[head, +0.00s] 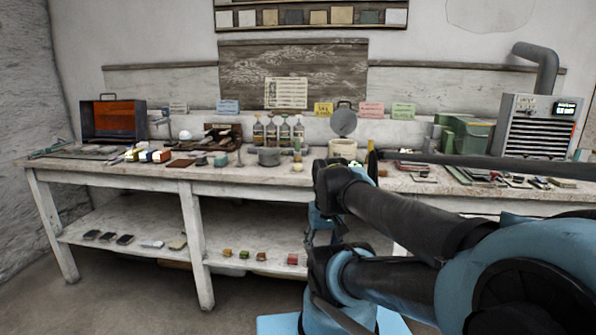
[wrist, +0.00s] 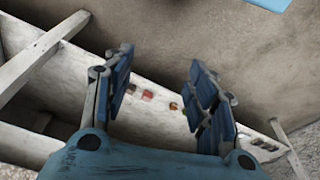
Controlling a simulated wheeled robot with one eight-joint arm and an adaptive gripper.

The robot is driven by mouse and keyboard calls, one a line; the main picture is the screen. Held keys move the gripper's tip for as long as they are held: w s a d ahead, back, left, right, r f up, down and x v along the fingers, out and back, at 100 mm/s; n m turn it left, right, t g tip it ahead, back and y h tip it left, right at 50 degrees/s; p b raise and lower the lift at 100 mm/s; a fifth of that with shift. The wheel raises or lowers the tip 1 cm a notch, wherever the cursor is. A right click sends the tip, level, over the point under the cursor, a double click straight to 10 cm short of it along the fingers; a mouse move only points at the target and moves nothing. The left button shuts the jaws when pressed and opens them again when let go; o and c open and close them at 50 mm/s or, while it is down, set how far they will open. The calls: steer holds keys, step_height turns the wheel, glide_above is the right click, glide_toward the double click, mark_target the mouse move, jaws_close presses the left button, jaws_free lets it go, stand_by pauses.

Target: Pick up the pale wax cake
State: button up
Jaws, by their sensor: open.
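I cannot say for certain which piece is the pale wax cake. A pale tan flat piece (head: 178,243) lies on the lower shelf in the head view, right of a whiter flat piece (head: 152,244). Both are too small to tell their material. My gripper (wrist: 160,60) is open and empty in the wrist view, its two blue fingers spread wide above the shelf and floor. A red block (wrist: 147,95) and other small blocks show between and below the fingers, well apart from them. My arm hides part of the bench in the head view.
The bench top (head: 225,176) is crowded with bottles, pots and small blocks. The lower shelf (head: 130,222) also bears dark flat pieces (head: 107,237) and several small coloured blocks (head: 261,256). Bench legs (head: 196,245) stand in front. The floor before the bench is clear.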

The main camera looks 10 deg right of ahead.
steer(key=w+d+r+m+y, duration=0.1)
steer(key=w+r+m, duration=0.9)
steer(key=w+r, duration=0.3)
steer(key=w+r+m, duration=1.1)
steer(key=w, duration=0.4)
steer(key=w+d+r+m, duration=0.25)
steer(key=w+m, duration=0.45)
steer(key=w, duration=0.5)
glide_above(298, 165)
steer(key=s, duration=0.1)
steer(key=shift+y, duration=0.4)
steer(key=f, duration=1)
steer(key=shift+s+d+f, duration=0.2)
steer(key=shift+d+f, duration=0.15)
steer(key=shift+d, duration=0.05)
steer(key=shift+w+x, duration=0.2)
steer(key=shift+x, duration=2.4)
steer(key=c, duration=1)
